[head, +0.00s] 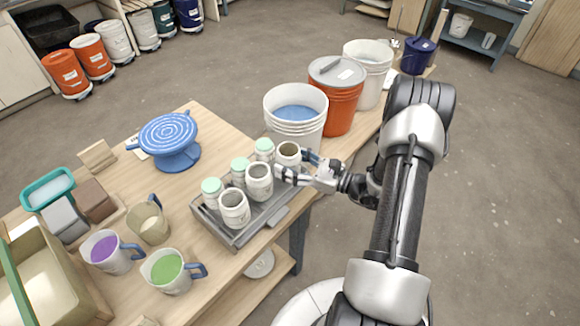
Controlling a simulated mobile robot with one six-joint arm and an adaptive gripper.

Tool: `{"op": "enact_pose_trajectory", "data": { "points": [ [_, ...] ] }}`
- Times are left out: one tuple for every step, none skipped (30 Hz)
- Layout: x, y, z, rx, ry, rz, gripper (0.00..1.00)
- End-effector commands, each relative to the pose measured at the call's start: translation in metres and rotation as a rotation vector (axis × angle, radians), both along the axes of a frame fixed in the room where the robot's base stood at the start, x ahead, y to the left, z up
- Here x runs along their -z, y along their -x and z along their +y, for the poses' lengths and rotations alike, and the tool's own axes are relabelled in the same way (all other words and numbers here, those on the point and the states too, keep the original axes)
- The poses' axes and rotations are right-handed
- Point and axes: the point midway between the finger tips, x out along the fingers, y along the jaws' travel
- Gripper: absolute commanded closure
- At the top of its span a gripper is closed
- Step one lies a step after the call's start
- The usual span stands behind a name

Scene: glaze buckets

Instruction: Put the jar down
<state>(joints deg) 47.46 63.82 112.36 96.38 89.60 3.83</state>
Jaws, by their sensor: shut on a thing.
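A white jar with a brown inside (289,151) is upright at the far right end of the grey tray (238,239). My gripper (292,164) comes from the right and is shut on this jar. The gripper's fingers hide the jar's lower part, so I cannot tell whether its base touches the tray. Two more open white jars, one nearer (234,209) and one in the middle (259,181), stand in the tray's front row. Three jars with mint-green lids (240,166) stand behind them.
Large buckets, a white one with blue liquid (296,125) and an orange one (340,110), stand just beyond the tray. A blue banding wheel (168,140) is behind it. A green-filled jug (170,271) and a purple-filled jug (107,252) stand left. Clear wood lies between wheel and tray.

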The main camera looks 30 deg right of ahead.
Motion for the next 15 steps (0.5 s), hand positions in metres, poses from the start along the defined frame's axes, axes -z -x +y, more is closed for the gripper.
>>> {"op": "enact_pose_trajectory", "data": {
  "points": [
    [0.0085, -0.0002, -0.0002, 0.0, 0.0, -0.002, 0.89],
    [0.0104, -0.0002, -0.0002, 0.0, 0.0, -0.002, 0.89],
    [0.0109, -0.0002, -0.0002, 0.0, 0.0, -0.003, 0.89],
    [0.0105, -0.0002, -0.0003, 0.0, 0.001, -0.003, 0.89],
    [0.0098, -0.0002, -0.0003, 0.0, 0.001, -0.003, 0.89],
    [0.0093, -0.0002, -0.0003, 0.0, 0.001, -0.003, 0.89],
    [0.0092, -0.0002, -0.0003, 0.0, 0.001, -0.003, 0.89],
    [0.0091, -0.0002, -0.0003, 0.0, 0.001, -0.003, 0.89],
    [0.0092, -0.0002, -0.0003, 0.0, 0.001, -0.003, 0.89],
    [0.0098, -0.0002, -0.0003, 0.0, 0.001, -0.003, 0.89],
    [0.0107, -0.0002, -0.0002, 0.0, 0.0, -0.003, 0.89],
    [0.0124, -0.0002, -0.0002, 0.0, 0.0, -0.003, 0.89],
    [0.0135, -0.0002, -0.0002, 0.0, 0.0, -0.003, 0.89],
    [0.0135, -0.0001, -0.0001, 0.0, 0.001, -0.002, 0.4],
    [0.013, -0.0001, -0.0001, 0.0, 0.001, -0.002, 0.38]
  ]
}}
